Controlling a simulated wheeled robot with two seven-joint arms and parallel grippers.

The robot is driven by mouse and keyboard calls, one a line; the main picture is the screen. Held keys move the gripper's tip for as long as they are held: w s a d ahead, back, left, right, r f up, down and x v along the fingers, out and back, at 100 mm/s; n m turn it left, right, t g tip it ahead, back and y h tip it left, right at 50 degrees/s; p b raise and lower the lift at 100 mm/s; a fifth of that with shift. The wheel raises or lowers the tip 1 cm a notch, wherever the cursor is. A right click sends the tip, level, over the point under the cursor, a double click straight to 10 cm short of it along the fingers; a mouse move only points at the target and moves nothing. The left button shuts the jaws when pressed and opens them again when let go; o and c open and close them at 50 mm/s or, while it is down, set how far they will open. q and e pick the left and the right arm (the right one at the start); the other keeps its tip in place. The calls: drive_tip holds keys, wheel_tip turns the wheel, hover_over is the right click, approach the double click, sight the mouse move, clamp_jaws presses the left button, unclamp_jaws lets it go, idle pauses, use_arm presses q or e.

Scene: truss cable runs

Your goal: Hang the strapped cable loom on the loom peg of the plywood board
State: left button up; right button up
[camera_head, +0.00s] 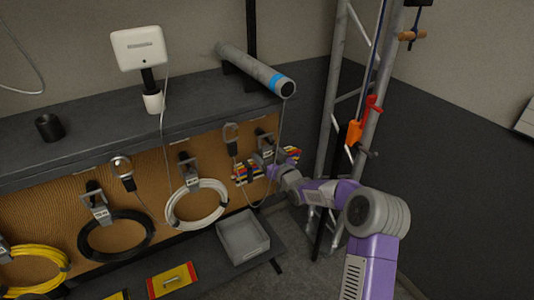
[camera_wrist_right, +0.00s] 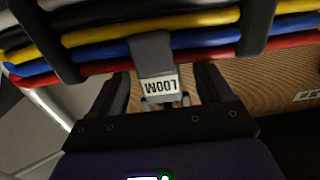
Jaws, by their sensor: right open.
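The cable loom (camera_head: 246,173), a bundle of red, yellow, blue, white and black cables, lies across the front of the plywood board (camera_head: 216,147) at the right. In the right wrist view the loom (camera_wrist_right: 110,40) fills the top, with dark straps around it. The grey loom peg (camera_head: 266,142) has a tab labelled LOOM (camera_wrist_right: 158,62), crossing in front of the cables, so the loom appears to sit behind it. My right gripper (camera_head: 263,163) is at the loom. Its open fingers (camera_wrist_right: 163,88) stand either side of the label; neither visibly clamps a cable. My left gripper is out of view.
A white coil (camera_head: 196,204), a black coil (camera_head: 116,236) and a yellow coil (camera_head: 38,269) hang on other pegs. A grey bin (camera_head: 243,237) stands below. A metal truss (camera_head: 337,120) rises close to my right arm. A grey tube (camera_head: 255,69) lies on the shelf above.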

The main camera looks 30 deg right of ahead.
drive_tip(key=shift+s+r, duration=0.2)
drive_tip(key=shift+s, duration=0.4)
drive_tip(key=s+p, duration=0.2)
drive_tip(key=s, duration=0.4)
drive_tip(key=s+a+f+m+g+y+p, duration=0.1)
drive_tip(key=s+a+f+g, duration=0.3)
drive_tip(key=f, duration=0.3)
drive_tip(key=s+a+f+m+g+p, duration=0.1)
drive_tip(key=s+a+f+g+p, duration=0.1)
drive_tip(key=s+a+f, duration=0.3)
drive_tip(key=s+a+f+m+g+y+p, duration=0.1)
drive_tip(key=s+a+f+g, duration=0.2)
drive_tip(key=a+f, duration=0.4)
drive_tip(key=s+a+f+g+p, duration=0.1)
drive_tip(key=s+a+f+g, duration=0.2)
drive_tip(key=s, duration=0.8)
drive_tip(key=s+a+f+g+y+p, duration=0.1)
drive_tip(key=s+a+f+g, duration=0.3)
drive_tip(key=s, duration=0.7)
drive_tip(key=shift+s+a+f+g+p, duration=0.15)
drive_tip(key=shift+a+f+g+p, duration=0.15)
drive_tip(key=shift+a+g+p, duration=0.4)
